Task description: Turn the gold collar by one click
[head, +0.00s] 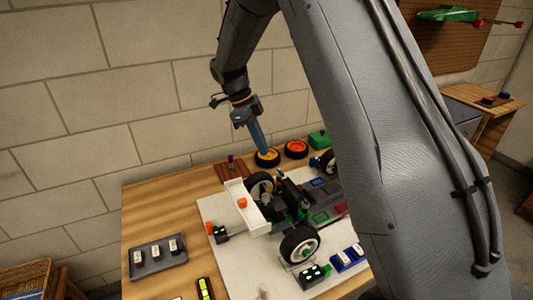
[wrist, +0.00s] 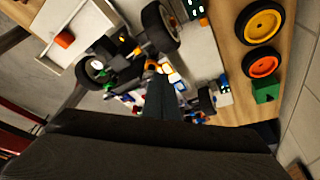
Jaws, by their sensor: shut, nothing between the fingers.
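The RC racecar (head: 290,205) stands on a pale mat on the wooden workbench, with black tyres and a white rear wing (head: 243,207). It also shows in the wrist view (wrist: 125,65). My gripper (head: 265,150) points down above the back of the bench, near the yellow-rimmed wheel in the picture. Its blue fingers are shut and hold nothing. They also show in the wrist view (wrist: 160,85), dark and foreshortened. A small gold-orange patch (wrist: 167,68) shows beside the fingers there. I cannot tell whether it is the gold collar. I cannot make out the collar in the head view.
A yellow-rimmed wheel (head: 267,158), an orange-rimmed wheel (head: 296,150) and a green box (head: 318,140) stand along the back. A grey tray (head: 158,258) with small pieces lies at left. Blue (head: 348,258) and green holders lie in front. My arm hides the right side.

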